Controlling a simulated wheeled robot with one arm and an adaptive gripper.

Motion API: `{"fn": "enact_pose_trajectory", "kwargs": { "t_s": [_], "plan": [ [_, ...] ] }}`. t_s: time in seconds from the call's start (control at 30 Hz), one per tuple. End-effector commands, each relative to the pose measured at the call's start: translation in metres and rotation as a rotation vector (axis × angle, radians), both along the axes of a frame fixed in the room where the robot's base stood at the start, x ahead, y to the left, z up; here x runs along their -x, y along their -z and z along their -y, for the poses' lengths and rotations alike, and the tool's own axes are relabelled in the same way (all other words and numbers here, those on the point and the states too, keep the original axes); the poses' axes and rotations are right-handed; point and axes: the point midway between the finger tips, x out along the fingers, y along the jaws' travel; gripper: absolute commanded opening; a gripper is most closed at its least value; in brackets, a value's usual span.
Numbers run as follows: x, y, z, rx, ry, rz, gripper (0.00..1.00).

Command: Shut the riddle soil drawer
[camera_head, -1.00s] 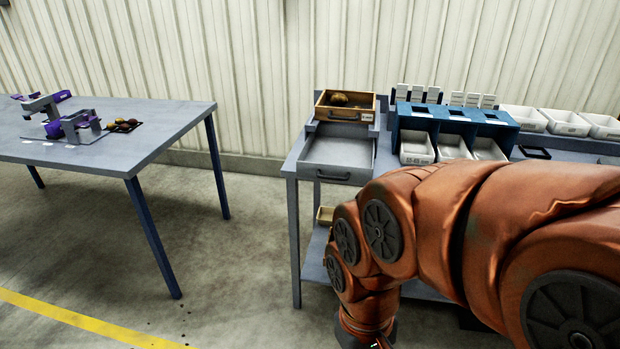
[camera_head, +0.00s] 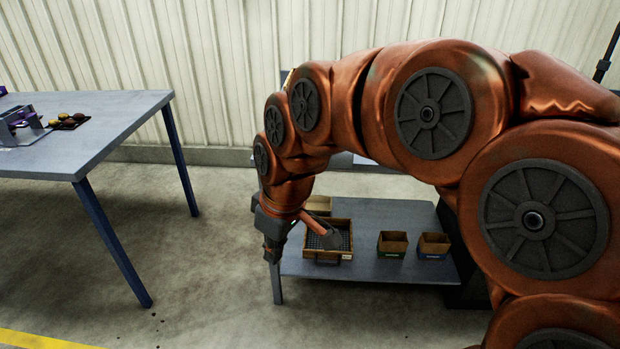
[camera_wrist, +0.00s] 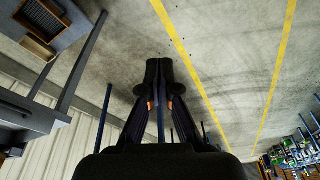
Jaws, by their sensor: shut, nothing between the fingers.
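The riddle soil drawer is mostly hidden behind my arm in the head view; a small grey piece at the arm's left edge may be its corner, but I cannot tell. How far it stands out now cannot be read there. In the wrist view a grey bench part (camera_wrist: 25,118) juts in at the left; I cannot tell whether it is the drawer. My gripper (camera_head: 272,256) is shut and empty, pointing down in front of the bench's left end, lower than the bench top. Its closed fingers also show in the wrist view (camera_wrist: 160,80).
The lower shelf (camera_head: 390,215) carries a wooden mesh tray (camera_head: 345,228) and small boxes (camera_head: 392,243). A second table (camera_head: 110,120) stands at the left, with open floor (camera_head: 200,250) between it and the bench. My arm covers most of the bench top.

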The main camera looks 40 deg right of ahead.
Motion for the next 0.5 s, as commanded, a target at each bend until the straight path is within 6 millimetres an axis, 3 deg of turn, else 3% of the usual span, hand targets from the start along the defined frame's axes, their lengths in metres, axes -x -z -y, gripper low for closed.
{"fn": "enact_pose_trajectory", "kwargs": {
  "t_s": [0.03,0.1,0.2,0.3,0.4,0.5],
  "plan": [
    [-0.03,0.012,0.018,-0.007,-0.039,0.071,0.0],
    [-0.066,0.009,0.049,0.008,-0.103,0.176,0.0],
    [-0.108,0.004,0.101,0.057,-0.17,0.314,0.0],
    [-0.134,0.002,0.156,0.123,-0.211,0.414,0.0],
    [-0.146,0.0,0.203,0.188,-0.231,0.482,0.0],
    [-0.15,-0.001,0.234,0.233,-0.242,0.517,0.0]
  ]
}}
